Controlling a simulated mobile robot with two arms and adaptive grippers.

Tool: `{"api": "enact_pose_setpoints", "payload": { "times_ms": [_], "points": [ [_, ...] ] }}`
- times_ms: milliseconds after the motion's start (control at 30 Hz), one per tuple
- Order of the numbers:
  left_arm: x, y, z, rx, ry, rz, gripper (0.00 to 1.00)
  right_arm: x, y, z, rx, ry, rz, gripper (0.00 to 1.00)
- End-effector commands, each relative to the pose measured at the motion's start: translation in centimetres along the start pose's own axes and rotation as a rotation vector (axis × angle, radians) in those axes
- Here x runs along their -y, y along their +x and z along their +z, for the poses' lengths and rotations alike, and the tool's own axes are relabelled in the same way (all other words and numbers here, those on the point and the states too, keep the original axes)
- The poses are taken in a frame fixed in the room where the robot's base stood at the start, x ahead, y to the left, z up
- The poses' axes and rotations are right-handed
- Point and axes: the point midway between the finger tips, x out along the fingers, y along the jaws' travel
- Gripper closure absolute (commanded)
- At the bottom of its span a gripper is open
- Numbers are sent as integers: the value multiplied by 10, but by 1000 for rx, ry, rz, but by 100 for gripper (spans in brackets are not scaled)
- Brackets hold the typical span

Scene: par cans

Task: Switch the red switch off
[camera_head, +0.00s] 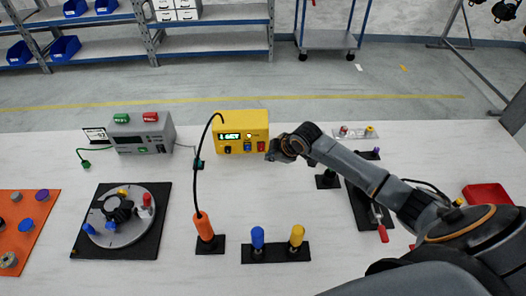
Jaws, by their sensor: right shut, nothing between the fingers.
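A yellow box (241,122) stands near the middle of the table, with a lit green display on its front. Below the display is a row of small switches, dark and blue ones at the left and a red switch (261,146) at the right end. My right gripper (273,153) is just right of the red switch and looks close to the box front. It is shut and empty. I cannot tell whether it touches the switch, nor which way the switch is set. My left gripper is not in view.
A grey box (144,133) with green and red parts stands left. An orange-handled tool (204,227) on a black cable stands in front, beside blue (257,237) and yellow (296,235) handles. A turntable (123,215) sits front left, a red tray (487,195) right.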

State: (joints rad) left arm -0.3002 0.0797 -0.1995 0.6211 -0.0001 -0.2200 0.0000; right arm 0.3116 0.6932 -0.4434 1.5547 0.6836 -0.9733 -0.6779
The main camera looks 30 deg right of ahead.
Motion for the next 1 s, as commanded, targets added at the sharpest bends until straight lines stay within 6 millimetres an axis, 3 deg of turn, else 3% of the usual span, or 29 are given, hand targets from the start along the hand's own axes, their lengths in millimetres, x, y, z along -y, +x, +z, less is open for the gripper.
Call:
{"api": "enact_pose_setpoints", "payload": {
  "times_ms": [400,700,1000],
  "points": [
    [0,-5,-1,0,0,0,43,0,67,-2,-1,2,0,100],
    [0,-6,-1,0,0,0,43,-28,82,1,0,1,1,100],
    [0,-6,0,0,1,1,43,-34,86,2,0,-1,1,100]
  ]
}}
